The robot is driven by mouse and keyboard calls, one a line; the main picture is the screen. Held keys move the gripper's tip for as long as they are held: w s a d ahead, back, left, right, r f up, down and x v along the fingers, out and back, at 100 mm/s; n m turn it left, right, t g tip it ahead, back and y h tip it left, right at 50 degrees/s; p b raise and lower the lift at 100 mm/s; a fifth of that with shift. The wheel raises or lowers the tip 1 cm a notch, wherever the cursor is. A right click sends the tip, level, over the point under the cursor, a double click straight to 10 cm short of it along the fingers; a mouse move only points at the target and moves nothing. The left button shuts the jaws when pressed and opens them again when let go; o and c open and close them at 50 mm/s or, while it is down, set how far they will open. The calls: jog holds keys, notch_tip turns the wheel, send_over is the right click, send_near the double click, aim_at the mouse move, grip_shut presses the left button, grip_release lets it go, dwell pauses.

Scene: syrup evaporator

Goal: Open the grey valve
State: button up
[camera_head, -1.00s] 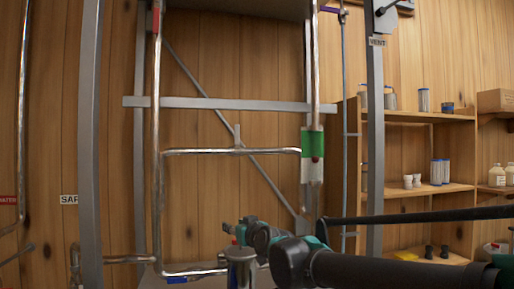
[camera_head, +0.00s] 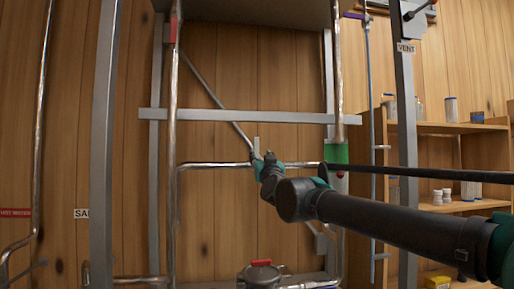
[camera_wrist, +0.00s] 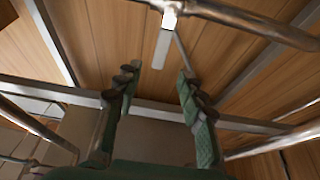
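The grey valve (camera_head: 257,147) is a small light-grey handle standing upright on the horizontal metal pipe between the uprights. In the wrist view the grey valve (camera_wrist: 162,48) hangs down from its pale fitting on the pipe, ahead of my fingertips and roughly between them. My gripper (camera_wrist: 158,72) is open and empty, with one green finger on each side of the handle's line. In the head view my gripper (camera_head: 262,160) is small, just below and beside the handle; I cannot tell there whether they touch.
A red valve (camera_head: 173,31) is at the upper left and a red handle (camera_head: 261,262) below. A grey crossbar (camera_head: 240,116) spans behind the pipe. Wooden shelves (camera_head: 462,128) stand right.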

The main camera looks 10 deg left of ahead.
aim_at(257, 146)
jog(key=x, duration=1)
jog(key=shift+w, duration=0.15)
grip_shut()
